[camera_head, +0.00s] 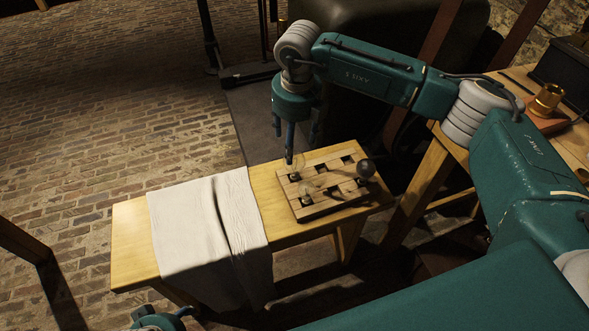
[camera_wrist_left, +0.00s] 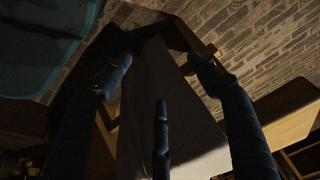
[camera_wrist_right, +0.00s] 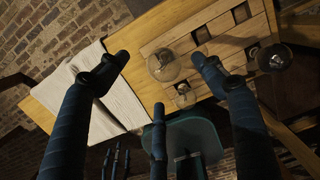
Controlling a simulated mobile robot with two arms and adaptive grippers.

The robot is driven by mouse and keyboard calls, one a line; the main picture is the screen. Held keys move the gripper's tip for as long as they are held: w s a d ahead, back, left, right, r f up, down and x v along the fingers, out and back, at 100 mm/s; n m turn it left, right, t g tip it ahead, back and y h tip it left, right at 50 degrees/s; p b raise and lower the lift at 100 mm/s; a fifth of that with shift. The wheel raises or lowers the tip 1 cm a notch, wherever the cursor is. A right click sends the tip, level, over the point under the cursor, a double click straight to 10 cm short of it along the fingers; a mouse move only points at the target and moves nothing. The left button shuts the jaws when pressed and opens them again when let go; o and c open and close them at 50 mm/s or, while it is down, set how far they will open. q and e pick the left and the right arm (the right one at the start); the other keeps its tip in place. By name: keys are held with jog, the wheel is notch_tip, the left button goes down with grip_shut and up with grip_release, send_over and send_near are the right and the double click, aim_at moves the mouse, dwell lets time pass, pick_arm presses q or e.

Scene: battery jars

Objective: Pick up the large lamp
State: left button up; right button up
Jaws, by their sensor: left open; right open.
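A large clear round lamp (camera_wrist_right: 163,66) stands at the left end of a slotted wooden tray (camera_wrist_right: 230,50). A smaller clear lamp (camera_wrist_right: 184,96) and a dark round lamp (camera_wrist_right: 276,57) are also at the tray. In the head view the dark lamp (camera_head: 365,168) is at the tray's right end; the clear glass is faint. My right gripper (camera_head: 289,160) points down above the tray's left end, open and empty. In its wrist view the large lamp shows between the fingertips, beyond them; contact is not visible. My left gripper (camera_head: 160,320) is open and empty, low at the bottom edge, partly cut off.
The tray rests on a yellow wooden bench (camera_head: 130,240). A white cloth (camera_head: 205,230) hangs over the bench left of the tray. A second table with a brass part (camera_head: 547,100) stands at the right. The brick floor at left is mostly clear.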

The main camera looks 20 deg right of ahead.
aim_at(293, 165)
jog(key=f, duration=0.5)
jog(key=shift+w+b, duration=0.3)
jog(key=shift+b, duration=0.05)
notch_tip(293, 165, down, 5)
jog(key=shift+d+r+b, duration=0.1)
jog(key=shift+b, duration=0.35)
jog(key=shift+f, duration=0.4)
pick_arm(q)
jog(key=v, duration=0.6)
jog(key=shift+w+r, duration=0.2)
jog(key=shift+a, duration=0.1)
pick_arm(e)
jog(key=c, duration=1.5)
jog(key=shift+o, duration=0.2)
